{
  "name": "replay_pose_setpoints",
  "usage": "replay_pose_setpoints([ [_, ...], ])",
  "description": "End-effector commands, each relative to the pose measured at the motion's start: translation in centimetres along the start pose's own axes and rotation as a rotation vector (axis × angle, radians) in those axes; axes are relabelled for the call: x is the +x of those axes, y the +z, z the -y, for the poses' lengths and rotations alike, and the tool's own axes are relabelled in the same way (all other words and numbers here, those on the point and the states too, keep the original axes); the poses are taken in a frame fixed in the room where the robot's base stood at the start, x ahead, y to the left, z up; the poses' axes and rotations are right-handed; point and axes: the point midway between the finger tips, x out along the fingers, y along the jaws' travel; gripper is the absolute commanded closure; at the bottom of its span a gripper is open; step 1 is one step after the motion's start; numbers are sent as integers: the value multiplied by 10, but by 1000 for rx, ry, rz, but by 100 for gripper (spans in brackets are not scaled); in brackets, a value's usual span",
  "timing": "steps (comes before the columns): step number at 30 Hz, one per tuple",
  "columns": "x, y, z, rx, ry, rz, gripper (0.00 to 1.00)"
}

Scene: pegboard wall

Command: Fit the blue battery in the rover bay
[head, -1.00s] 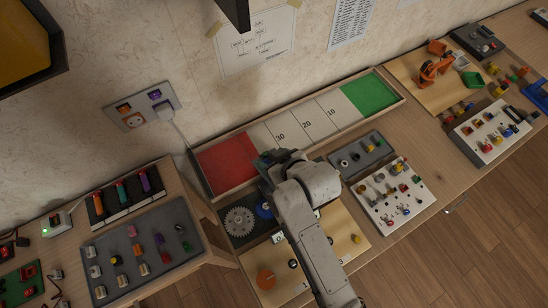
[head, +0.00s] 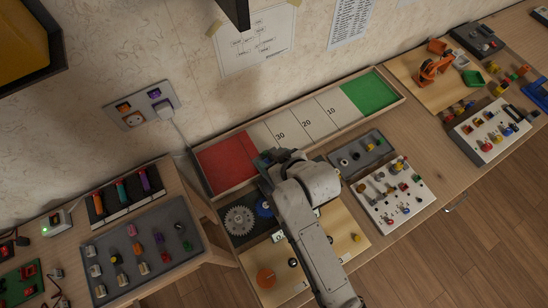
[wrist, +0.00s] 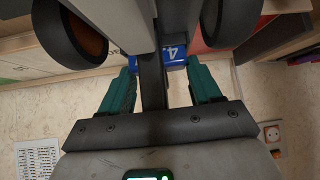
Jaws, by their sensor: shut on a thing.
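My gripper (wrist: 163,78) shows in the wrist view with teal fingers on either side of a blue block marked 4, which I take as the blue battery (wrist: 175,54). The fingers are shut on it, and a dark upright bar hides part of it. A grey body with two dark wheel-like rounds (wrist: 228,22) fills the top of the wrist view. It may be the rover, but I cannot tell, and no bay shows clearly. In the head view my gripper (head: 266,162) is over the red end of the track, and my arm hides the battery.
The long track (head: 306,124) runs along the wall with red, numbered and green fields. A dark tray with a gear (head: 239,219) and a wooden board with an orange disc (head: 266,278) lie in front. Grey (head: 140,262) and white (head: 392,208) parts trays flank them.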

Motion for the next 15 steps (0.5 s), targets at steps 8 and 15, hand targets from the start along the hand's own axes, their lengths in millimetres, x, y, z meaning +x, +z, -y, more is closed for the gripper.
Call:
replay_pose_setpoints([
  [8,0,0,0,0,0,0,15],
  [15,0,0,0,0,0,0,7],
])
